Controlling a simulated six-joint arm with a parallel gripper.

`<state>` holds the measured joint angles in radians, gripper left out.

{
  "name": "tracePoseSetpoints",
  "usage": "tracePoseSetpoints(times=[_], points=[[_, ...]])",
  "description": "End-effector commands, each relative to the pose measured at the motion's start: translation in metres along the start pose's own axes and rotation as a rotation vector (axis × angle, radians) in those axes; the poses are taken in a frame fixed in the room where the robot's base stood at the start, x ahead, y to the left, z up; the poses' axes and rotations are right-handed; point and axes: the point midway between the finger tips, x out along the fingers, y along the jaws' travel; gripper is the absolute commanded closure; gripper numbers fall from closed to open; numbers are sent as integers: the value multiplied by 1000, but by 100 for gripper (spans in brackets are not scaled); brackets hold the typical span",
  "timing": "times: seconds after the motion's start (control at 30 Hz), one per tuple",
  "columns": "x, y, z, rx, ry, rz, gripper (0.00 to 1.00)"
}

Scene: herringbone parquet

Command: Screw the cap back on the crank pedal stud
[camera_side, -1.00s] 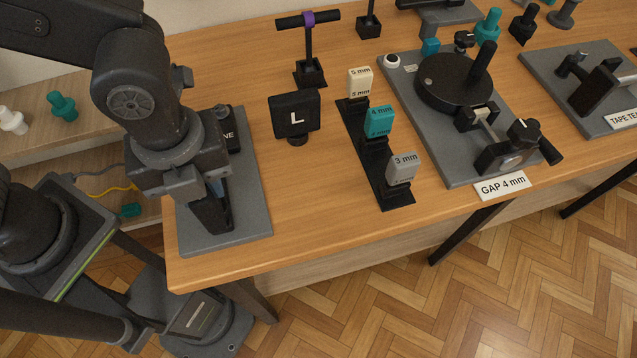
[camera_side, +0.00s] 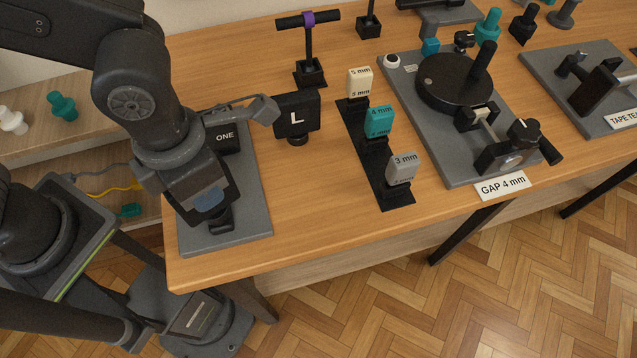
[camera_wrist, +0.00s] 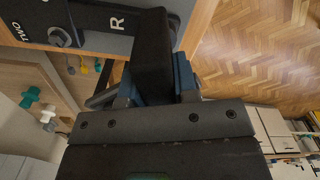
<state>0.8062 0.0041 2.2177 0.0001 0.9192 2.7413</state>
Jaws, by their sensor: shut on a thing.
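My gripper (camera_side: 212,204) points down over the grey plate (camera_side: 252,220) at the left front of the table. Its blue-padded jaws (camera_wrist: 160,88) are shut on a black block, which I take for the cap (camera_wrist: 152,50). In the side view only a dark part beneath the jaws shows. In the wrist view a dark bar marked R (camera_wrist: 108,18) lies beside the block, with a round stud-like end (camera_wrist: 62,36). The pedal stud under the block is hidden, so I cannot tell how far the block is seated. A black block marked L (camera_side: 297,117) stands upright to the right.
A black ONE label (camera_side: 226,138) is behind my gripper. A rack of gauge blocks (camera_side: 366,150) and a GAP 4 mm fixture (camera_side: 445,165) stand further right. Bare wood (camera_side: 310,210) lies between the grey plate and the rack. The table's front edge is close.

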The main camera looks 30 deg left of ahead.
Motion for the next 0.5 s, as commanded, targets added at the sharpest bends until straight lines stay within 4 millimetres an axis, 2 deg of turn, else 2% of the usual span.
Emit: tracePoseSetpoints(times=[0.13, 0.17, 0.43, 0.5], points=[[0, 0, 0, -2, -1, 0, 100], [0, 0, 0, -2, -1, 0, 70], [0, 0, 0, -4, -1, 0, 44], [0, 0, 0, -5, -1, 0, 43]])
